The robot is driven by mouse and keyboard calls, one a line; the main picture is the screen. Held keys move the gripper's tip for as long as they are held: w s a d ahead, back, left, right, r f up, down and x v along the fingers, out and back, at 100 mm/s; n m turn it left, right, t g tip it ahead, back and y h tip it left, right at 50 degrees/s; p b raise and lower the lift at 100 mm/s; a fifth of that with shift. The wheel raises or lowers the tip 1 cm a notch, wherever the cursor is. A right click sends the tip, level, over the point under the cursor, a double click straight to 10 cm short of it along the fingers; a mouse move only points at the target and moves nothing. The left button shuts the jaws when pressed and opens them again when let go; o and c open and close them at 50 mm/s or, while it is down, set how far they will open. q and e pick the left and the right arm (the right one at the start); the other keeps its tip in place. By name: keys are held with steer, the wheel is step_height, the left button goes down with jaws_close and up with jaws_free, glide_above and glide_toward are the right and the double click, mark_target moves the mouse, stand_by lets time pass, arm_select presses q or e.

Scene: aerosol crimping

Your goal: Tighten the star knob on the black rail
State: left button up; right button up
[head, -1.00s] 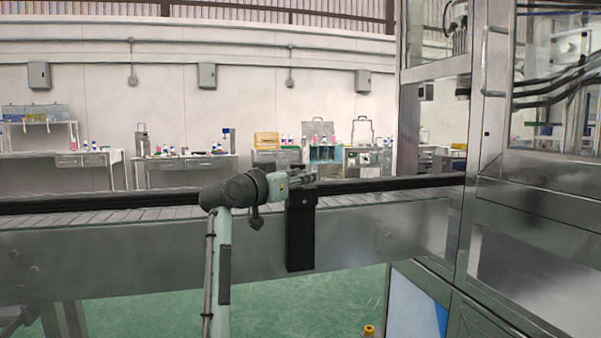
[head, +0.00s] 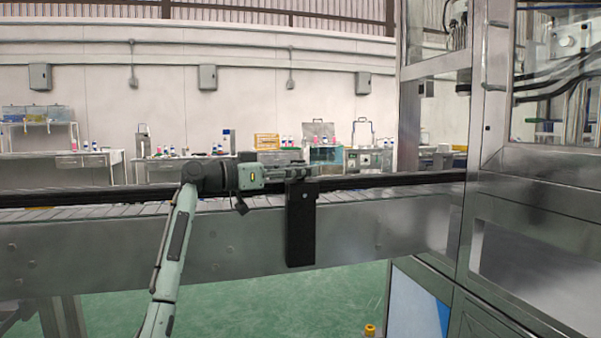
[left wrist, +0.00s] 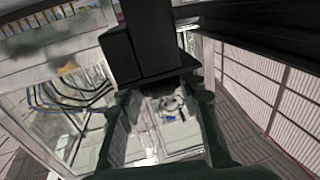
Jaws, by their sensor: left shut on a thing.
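The black rail (head: 400,182) runs across the head view along the conveyor. A black bracket (head: 300,235) hangs from it and also shows in the left wrist view (left wrist: 150,45). My left gripper (head: 302,173) reaches in from the left to the bracket's top. In the left wrist view, the gripper's fingers (left wrist: 163,95) sit on either side of a small dark part against the bracket. The gripper is shut on it; it appears to be the star knob, but its star shape is mostly hidden. My right gripper is not in view.
The metal conveyor (head: 110,255) fills the middle, under the rail. A glass and metal machine cabinet (head: 490,150) stands at the right end. Benches with bottles and boxes (head: 190,170) stand far behind. Green floor (head: 250,305) shows in front.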

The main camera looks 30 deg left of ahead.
arm_select(q)
steer(key=shift+f, duration=0.15)
steer(key=o, duration=1.2)
steer(key=v, duration=1.2)
